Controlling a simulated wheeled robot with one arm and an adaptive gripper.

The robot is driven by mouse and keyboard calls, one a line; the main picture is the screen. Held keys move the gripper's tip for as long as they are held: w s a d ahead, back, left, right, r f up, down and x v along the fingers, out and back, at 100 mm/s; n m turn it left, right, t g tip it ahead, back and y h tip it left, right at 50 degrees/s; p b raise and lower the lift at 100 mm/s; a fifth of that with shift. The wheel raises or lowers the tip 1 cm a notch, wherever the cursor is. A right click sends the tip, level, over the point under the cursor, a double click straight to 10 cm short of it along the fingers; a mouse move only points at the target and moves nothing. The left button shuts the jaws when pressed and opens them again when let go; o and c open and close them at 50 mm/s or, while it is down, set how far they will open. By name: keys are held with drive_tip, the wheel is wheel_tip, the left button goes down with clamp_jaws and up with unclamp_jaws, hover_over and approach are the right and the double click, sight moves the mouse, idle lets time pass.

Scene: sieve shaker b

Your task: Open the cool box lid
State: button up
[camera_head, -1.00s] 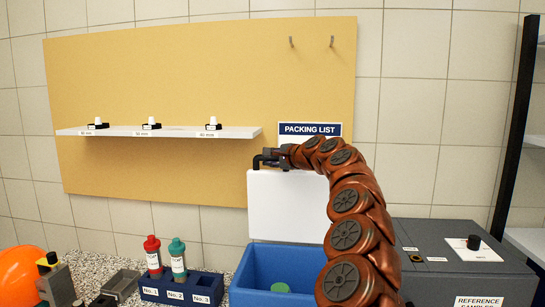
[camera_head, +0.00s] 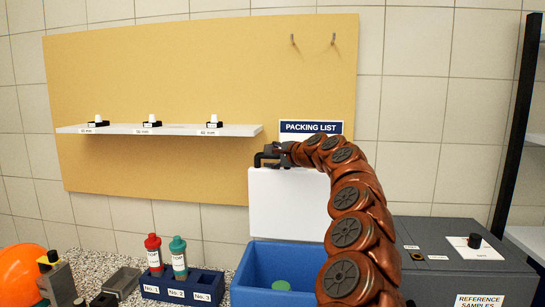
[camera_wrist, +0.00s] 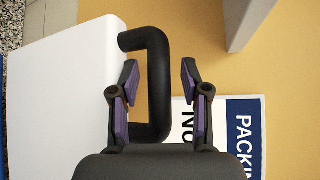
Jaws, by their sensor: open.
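The cool box is a blue tub (camera_head: 262,256), with its white lid (camera_head: 290,210) raised upright at the back, in front of the board. A green-topped thing (camera_head: 281,285) is inside the tub. The black lid handle (camera_head: 258,160) is at the lid's top edge. My gripper (camera_head: 270,154) is at that edge, by the handle. In the wrist view, the handle (camera_wrist: 160,85) stands out from the white lid (camera_wrist: 60,90), and its outer bar lies between the open fingers of my gripper (camera_wrist: 155,85). Contact with the fingers cannot be told.
A rack (camera_head: 180,288) holding a red bottle (camera_head: 153,252) and a teal bottle (camera_head: 178,257) stands left of the tub. A grey reference-samples box (camera_head: 450,260) stands at right. A white shelf (camera_head: 160,130) and packing list (camera_head: 310,127) are on the board behind.

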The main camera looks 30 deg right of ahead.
drive_tip(key=shift+s, duration=0.15)
drive_tip(key=v, duration=1.1)
drive_tip(key=shift+s, duration=0.35)
drive_tip(key=shift+r, duration=0.1)
